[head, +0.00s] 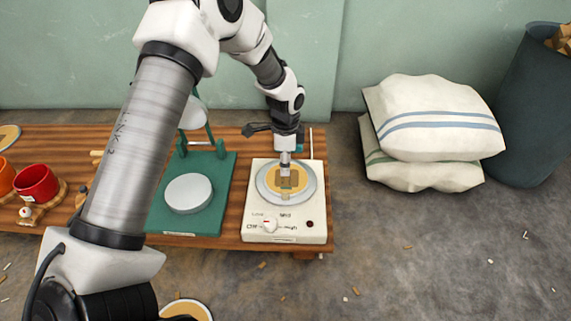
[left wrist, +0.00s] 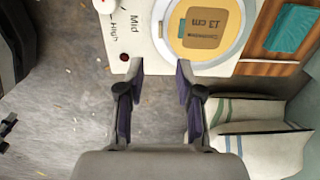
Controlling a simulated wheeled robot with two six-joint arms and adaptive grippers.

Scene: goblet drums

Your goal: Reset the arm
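My left arm comes in from the left and reaches over the table. My left gripper (head: 286,163) hangs down, appearing over the white heater box in the head view. In the left wrist view its two fingers (left wrist: 158,72) are apart with nothing between them. The white heater box (head: 257,228) has a knob and a round plate. On the plate lies a tan disc (head: 273,187) with a brown label. The disc also shows in the left wrist view (left wrist: 182,42), clear of the fingers. My right gripper is not seen.
A green press (head: 222,185) with a white round pad stands left of the box. Red (head: 36,183) and orange cups stand at the table's left. Striped sacks (head: 435,115) and a dark bin (head: 535,110) are right. The floor (head: 440,255) at front right is mostly clear.

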